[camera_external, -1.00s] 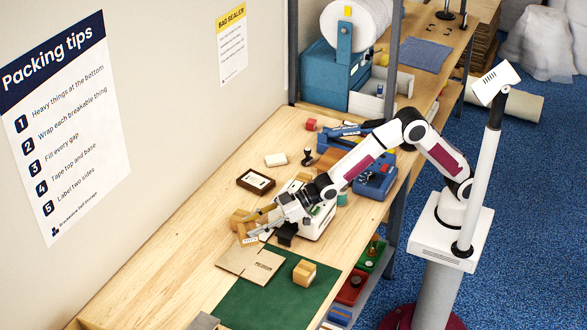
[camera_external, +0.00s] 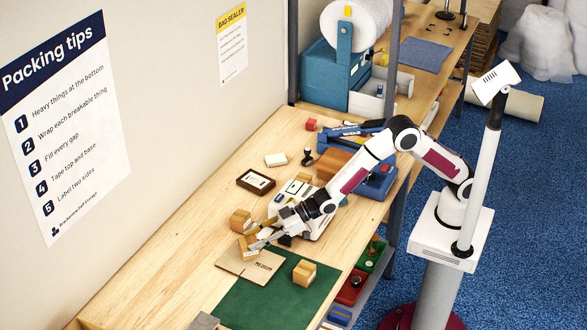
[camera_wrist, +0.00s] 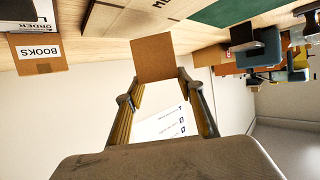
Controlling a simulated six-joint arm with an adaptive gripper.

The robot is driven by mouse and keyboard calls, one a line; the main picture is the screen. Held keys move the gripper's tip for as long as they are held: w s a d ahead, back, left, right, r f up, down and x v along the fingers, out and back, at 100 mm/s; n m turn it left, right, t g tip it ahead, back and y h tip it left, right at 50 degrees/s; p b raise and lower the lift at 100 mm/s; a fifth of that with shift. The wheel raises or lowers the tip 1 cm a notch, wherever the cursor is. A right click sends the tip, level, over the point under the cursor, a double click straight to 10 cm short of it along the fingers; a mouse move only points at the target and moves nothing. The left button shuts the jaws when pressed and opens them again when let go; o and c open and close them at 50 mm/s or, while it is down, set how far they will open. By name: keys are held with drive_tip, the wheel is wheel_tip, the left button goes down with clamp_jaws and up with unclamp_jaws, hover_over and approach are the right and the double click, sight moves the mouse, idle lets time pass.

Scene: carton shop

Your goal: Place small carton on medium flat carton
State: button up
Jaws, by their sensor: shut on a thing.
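The small carton (camera_external: 249,252) is a brown box held between the fingertips of my gripper (camera_external: 257,241). In the wrist view, the small carton (camera_wrist: 167,57) shows a plain brown face, with a finger (camera_wrist: 192,87) on each side. The medium flat carton (camera_external: 238,266) is a flat tan sheet with dark lettering, lying on the bench partly over the green mat. In the external view, the held carton overlaps its far edge; I cannot tell whether they touch. Part of the flat carton (camera_wrist: 145,15) shows at the top of the wrist view.
Another small box (camera_external: 304,273) stands on the green mat (camera_external: 262,306), right of the flat carton. A brown box (camera_external: 240,221) stands just behind my gripper. A white device (camera_external: 304,222) sits beside my wrist. The left bench surface (camera_external: 165,270) is clear.

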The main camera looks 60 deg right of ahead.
drive_tip(key=shift+f, duration=0.1)
drive_tip(key=shift+f, duration=1.75)
drive_tip(key=shift+f, duration=0.1)
drive_tip(key=o, duration=1.1)
drive_tip(key=shift+v, duration=0.8)
drive_tip(key=v, duration=1)
drive_tip(key=shift+d+r, duration=0.15)
drive_tip(key=shift+r, duration=0.05)
drive_tip(key=shift+s, duration=0.1)
